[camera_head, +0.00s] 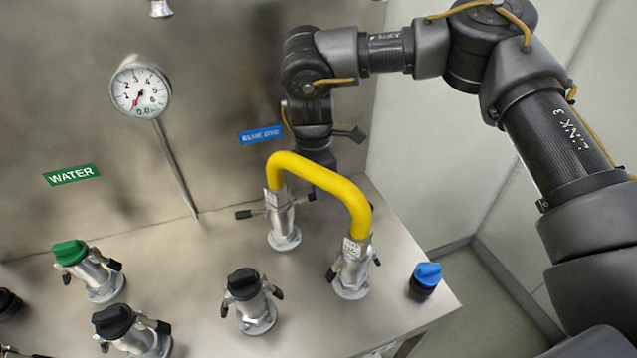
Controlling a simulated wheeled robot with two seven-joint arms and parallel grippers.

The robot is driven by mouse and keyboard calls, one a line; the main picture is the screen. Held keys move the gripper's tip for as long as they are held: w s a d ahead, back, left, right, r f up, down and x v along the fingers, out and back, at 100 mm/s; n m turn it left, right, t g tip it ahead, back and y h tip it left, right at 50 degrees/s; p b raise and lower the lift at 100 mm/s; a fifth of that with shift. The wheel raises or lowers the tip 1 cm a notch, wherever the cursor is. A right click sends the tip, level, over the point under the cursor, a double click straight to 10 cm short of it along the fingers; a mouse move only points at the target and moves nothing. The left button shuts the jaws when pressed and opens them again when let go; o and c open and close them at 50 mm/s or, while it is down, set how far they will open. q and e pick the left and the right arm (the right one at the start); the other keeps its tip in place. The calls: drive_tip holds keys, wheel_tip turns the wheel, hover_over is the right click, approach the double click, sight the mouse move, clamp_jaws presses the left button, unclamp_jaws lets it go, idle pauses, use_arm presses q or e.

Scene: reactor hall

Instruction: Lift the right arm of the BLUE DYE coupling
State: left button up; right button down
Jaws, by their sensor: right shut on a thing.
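The BLUE DYE label (261,134) is a blue plate on the steel back wall. Below it stands a silver coupling (282,218) with one end of a bent yellow hose (328,180) in its top. The coupling's black left arm (244,213) sticks out to the left. Its right arm (311,196) shows only as a small dark piece beside the hose, mostly hidden by the gripper. My right gripper (318,182) reaches down behind the hose and is shut on that right arm; its fingertips are partly hidden. My left gripper is not in view.
The hose's other end sits in a second coupling (352,270) at the front right. Beside it is a blue cap (427,274). A green-capped coupling (88,270) and black-capped couplings (250,302) stand left. A gauge (140,90) and WATER label (71,175) are behind.

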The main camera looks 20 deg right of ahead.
drive_tip(key=c, duration=1.3)
unclamp_jaws()
drive_tip(key=shift+r, duration=0.15)
drive_tip(key=r, duration=1)
drive_tip(key=shift+a+r, duration=0.3)
drive_tip(key=shift+a, duration=0.1)
